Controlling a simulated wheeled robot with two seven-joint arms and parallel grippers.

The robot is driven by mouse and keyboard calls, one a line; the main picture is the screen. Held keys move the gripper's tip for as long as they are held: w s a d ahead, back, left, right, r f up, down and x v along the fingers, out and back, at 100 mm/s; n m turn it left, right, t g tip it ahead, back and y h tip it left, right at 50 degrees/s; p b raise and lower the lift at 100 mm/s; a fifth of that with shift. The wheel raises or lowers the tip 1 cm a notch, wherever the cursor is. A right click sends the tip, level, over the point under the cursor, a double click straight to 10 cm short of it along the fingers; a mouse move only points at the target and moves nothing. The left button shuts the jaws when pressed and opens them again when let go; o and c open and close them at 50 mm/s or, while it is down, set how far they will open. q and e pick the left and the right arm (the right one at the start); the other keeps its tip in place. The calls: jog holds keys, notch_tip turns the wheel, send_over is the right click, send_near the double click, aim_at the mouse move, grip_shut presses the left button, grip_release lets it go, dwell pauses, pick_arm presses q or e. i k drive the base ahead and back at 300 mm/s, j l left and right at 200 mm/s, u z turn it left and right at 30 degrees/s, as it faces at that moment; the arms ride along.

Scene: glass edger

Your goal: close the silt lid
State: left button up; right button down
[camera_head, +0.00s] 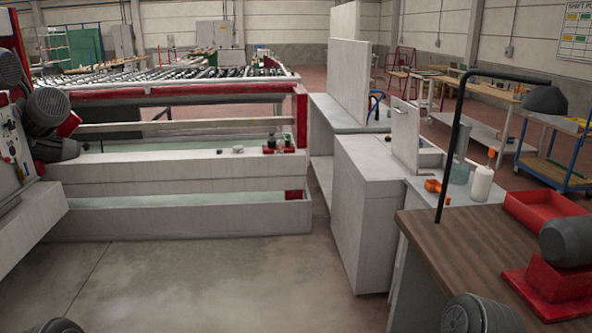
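A light grey panel (405,133), which looks like the silt lid, stands upright at the right of centre. It rises from the edge of a grey open-topped box (430,158), and part of the box's opening shows to its right. The lid looks open. A tall grey cabinet (367,200) stands in front and to the left of it. Neither of my grippers shows. Dark rounded parts at the bottom edge may be my arms, but I cannot tell.
A white bottle (481,184), a grey-blue bottle (461,170) and an orange item (436,186) stand near the lid. A black lamp (457,120) arches over the wooden bench (470,255), which holds a red tray (545,210). Open floor (220,280) lies at centre left.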

aim_at(405, 117)
jog(key=i+z, duration=0.35)
jog(key=i, duration=0.25)
jog(key=i+j+z, duration=0.1)
jog(key=i+z, duration=0.2)
jog(key=i, duration=0.3)
jog(key=i+j+z, duration=0.35)
jog(key=i, duration=0.2)
jog(key=i+j, duration=1.55)
jog(key=z, duration=1.25)
